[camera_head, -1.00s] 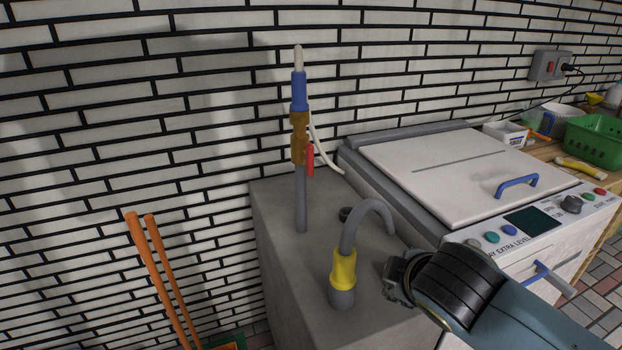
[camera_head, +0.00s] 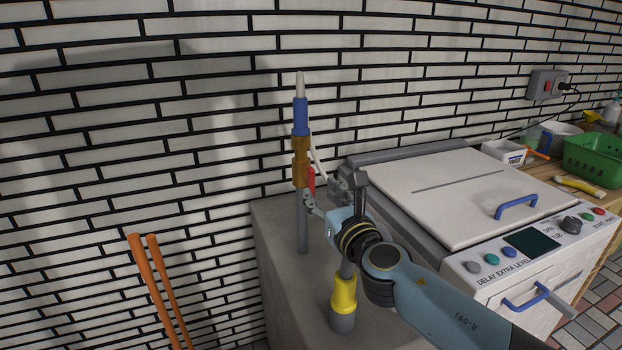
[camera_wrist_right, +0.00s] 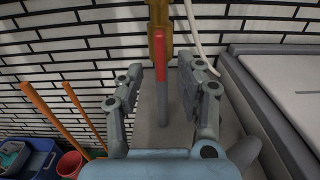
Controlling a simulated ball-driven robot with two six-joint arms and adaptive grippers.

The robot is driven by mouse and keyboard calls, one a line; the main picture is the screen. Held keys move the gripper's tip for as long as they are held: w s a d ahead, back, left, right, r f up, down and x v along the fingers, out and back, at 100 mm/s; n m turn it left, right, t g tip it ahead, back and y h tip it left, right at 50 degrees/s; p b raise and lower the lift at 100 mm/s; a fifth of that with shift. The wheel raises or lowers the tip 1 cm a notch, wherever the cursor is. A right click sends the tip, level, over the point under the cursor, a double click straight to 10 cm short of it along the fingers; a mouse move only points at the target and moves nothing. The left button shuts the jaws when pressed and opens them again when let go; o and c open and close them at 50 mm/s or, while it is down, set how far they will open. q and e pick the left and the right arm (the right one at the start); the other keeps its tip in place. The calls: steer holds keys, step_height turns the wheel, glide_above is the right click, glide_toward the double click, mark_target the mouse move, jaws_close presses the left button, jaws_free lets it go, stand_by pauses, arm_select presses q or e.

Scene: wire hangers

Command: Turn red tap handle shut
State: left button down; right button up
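The red tap handle (camera_head: 311,180) hangs down along the side of a brass valve (camera_head: 301,162) on an upright grey pipe (camera_head: 303,235). In the right wrist view the handle (camera_wrist_right: 160,58) points down, just ahead of and between my finger tips. My right gripper (camera_head: 323,197) is close to the handle in the head view. It is open, with its two fingers spread in the right wrist view (camera_wrist_right: 163,85), and nothing is gripped. The handle's lower end is partly hidden by the gripper in the head view. My left gripper is not in view.
A grey hooked pipe with a yellow collar (camera_head: 344,292) stands below my right arm. A white lidded machine (camera_head: 455,190) is to the right, with a green basket (camera_head: 592,158) beyond. Orange poles (camera_head: 155,285) lean at the left.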

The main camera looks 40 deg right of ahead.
mark_target(313, 183)
steer(key=x, duration=0.6)
steer(key=shift+w+d, duration=0.1)
steer(key=shift+w, duration=0.05)
jaws_close()
